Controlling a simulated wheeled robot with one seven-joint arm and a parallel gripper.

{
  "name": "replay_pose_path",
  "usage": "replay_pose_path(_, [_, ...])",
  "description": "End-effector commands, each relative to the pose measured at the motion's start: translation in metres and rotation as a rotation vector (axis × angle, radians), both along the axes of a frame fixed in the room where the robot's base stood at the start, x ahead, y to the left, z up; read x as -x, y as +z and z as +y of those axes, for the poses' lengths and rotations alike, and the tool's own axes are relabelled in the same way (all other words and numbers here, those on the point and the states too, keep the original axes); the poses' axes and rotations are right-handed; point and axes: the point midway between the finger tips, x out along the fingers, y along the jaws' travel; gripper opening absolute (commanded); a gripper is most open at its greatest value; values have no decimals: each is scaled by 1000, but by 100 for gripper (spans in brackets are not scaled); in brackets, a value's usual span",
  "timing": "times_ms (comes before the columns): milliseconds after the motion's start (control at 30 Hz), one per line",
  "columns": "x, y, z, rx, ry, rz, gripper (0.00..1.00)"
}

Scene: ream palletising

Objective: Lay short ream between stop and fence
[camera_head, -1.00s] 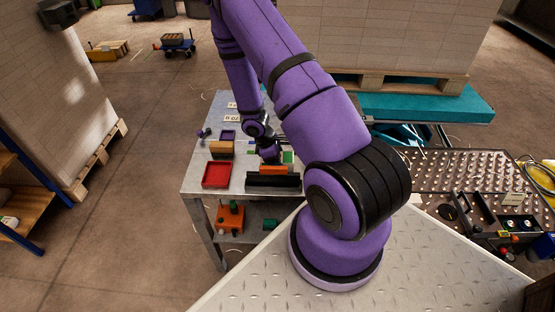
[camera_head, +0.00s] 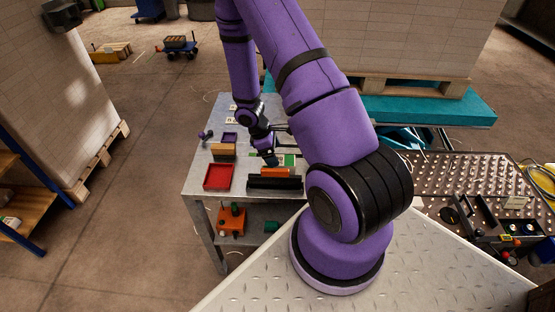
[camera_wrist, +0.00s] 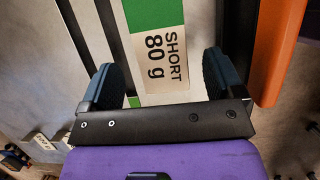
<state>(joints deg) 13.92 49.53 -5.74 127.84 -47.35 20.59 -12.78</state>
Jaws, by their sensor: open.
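My gripper (camera_wrist: 158,82) is open, its two dark blue fingers spread apart. Between and beyond them lies a green-and-white piece with a label reading "SHORT 80 g" (camera_wrist: 165,55); I cannot tell how thick it is. The gripper touches nothing that I can make out. In the head view my gripper (camera_head: 271,161) is over the grey table, beside the green-and-white piece (camera_head: 288,160). An orange block (camera_head: 276,172) and a long black bar (camera_head: 275,183) lie just in front. The orange block also shows at the right of the wrist view (camera_wrist: 281,50). Stop and fence cannot be told apart clearly.
On the table (camera_head: 200,187) are a red tray (camera_head: 218,177), a tan block (camera_head: 223,149) and a small purple tray (camera_head: 229,137). A studded metal surface (camera_head: 450,173) is at the right. Pallet stacks stand behind and at the left.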

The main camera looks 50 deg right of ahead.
Motion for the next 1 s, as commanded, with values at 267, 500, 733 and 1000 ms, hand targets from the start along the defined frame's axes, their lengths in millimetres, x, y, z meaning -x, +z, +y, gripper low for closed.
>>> replay_pose_path(267, [-13, 43, 11, 0, 1, -3, 87])
replay_pose_path(500, [-18, 60, 17, -1, 1, 0, 87])
replay_pose_path(733, [-22, 74, 19, 8, -11, -16, 87])
replay_pose_path(1000, [-32, 159, 37, 52, -118, -150, 87])
